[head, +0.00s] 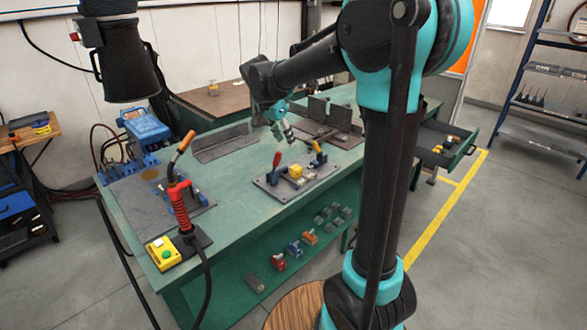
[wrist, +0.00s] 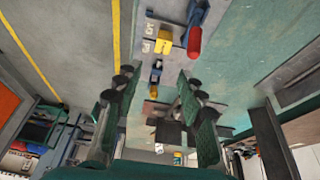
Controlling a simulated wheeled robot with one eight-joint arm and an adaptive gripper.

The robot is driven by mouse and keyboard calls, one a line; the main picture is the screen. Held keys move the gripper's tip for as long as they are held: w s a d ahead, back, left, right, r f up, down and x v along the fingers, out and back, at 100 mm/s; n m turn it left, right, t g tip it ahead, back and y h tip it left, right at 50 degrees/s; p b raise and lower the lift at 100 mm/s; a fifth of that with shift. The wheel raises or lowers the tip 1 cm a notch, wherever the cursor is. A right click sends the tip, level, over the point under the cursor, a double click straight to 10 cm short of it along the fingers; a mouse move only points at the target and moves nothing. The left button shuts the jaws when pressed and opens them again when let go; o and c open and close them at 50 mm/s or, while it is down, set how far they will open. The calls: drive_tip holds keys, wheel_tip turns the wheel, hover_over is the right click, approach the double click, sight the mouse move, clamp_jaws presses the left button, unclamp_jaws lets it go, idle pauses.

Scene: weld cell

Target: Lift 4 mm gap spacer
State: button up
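My gripper (head: 285,128) hangs over the green table (head: 240,218), above and behind the fixture plate (head: 318,178). In the wrist view my gripper (wrist: 150,110) has its two fingers wide apart, with nothing held between them. No 4 mm marking is readable, so I cannot tell which piece is the spacer.
A red torch (head: 179,204) and a yellow button box (head: 163,253) are at the table's front left. Dark metal angles (head: 222,142) lie at the back. The table's front middle is clear.

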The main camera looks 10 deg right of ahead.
sight(296, 167)
drive_tip(key=x, duration=1.7)
drive_tip(key=shift+w+a, duration=0.15)
drive_tip(key=shift+w, duration=0.25)
clamp_jaws()
